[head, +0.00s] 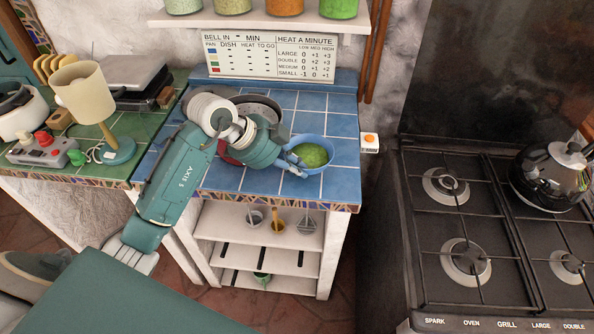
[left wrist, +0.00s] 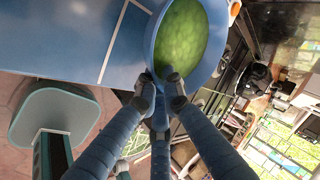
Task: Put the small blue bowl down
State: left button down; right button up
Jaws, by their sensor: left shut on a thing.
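The small blue bowl (head: 327,143) with green contents is at the right part of the blue tiled counter (head: 235,183) in the head view. My left gripper (head: 298,168) reaches in from the left and is shut on the bowl's near left rim. In the left wrist view the bowl (left wrist: 217,62) fills the upper middle, and the gripper fingers (left wrist: 165,98) close on its rim. I cannot tell whether the bowl's base touches the tiles. My right gripper is not in view.
A dark pan (head: 258,105) and a partly hidden red item (head: 229,158) are behind my arm. A lamp (head: 88,100) and a control box (head: 45,150) stand on the green counter at left. A stove (head: 455,180) with a kettle (head: 553,175) is at right. Front tiles are clear.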

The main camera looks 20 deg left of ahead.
pick_arm(q)
jog(key=shift+f, duration=0.75)
jog(key=shift+f, duration=0.1)
jog(key=c, duration=1.9)
grip_release()
jog(key=shift+f, duration=0.1)
